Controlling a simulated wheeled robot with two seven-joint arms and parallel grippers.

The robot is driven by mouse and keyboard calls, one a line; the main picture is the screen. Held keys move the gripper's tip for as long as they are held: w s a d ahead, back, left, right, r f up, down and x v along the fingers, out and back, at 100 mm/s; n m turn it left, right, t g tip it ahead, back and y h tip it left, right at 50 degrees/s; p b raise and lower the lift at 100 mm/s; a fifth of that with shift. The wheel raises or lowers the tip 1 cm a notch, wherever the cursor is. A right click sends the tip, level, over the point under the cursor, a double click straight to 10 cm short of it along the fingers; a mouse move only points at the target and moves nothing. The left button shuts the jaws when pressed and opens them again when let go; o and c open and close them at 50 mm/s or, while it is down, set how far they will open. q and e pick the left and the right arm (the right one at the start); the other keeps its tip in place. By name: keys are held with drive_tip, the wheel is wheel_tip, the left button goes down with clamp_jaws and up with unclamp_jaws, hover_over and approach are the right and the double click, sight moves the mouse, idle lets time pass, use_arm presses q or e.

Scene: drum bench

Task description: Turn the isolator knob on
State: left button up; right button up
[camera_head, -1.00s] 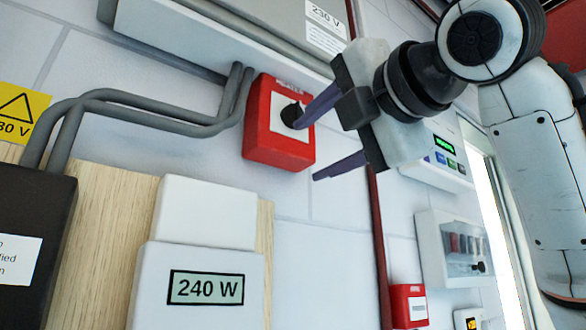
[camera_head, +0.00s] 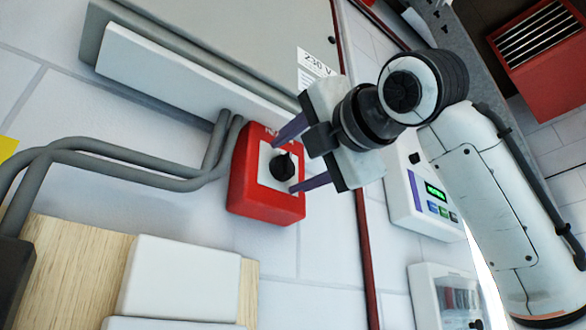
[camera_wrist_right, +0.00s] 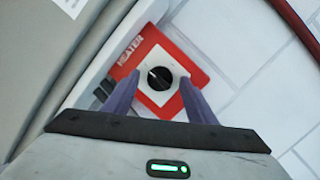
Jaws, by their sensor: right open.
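The isolator is a red box (camera_head: 240,199) on the white wall, with a white plate and a round black knob (camera_head: 283,167). The right wrist view shows the box (camera_wrist_right: 196,72) with the label "HEATER" and the knob (camera_wrist_right: 160,78) with a pale pointer mark. My right gripper (camera_head: 291,158) is open, with one purple finger above and one below the knob in the head view. In the right wrist view its fingers (camera_wrist_right: 160,95) stand on either side of the knob, with gaps visible. Contact with the knob cannot be told. My left gripper is out of view.
Grey conduits (camera_head: 130,165) run along the wall to the red box. A grey cabinet (camera_head: 240,40) marked 230 V is above. A white unit with a green display (camera_head: 433,191) is to the right, beyond a dark red pipe (camera_head: 366,250). A wooden board (camera_head: 75,262) is below left.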

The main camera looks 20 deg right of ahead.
drive_tip(key=shift+w, duration=0.2)
drive_tip(key=c, duration=1.1)
drive_tip(key=shift+o, duration=0.2)
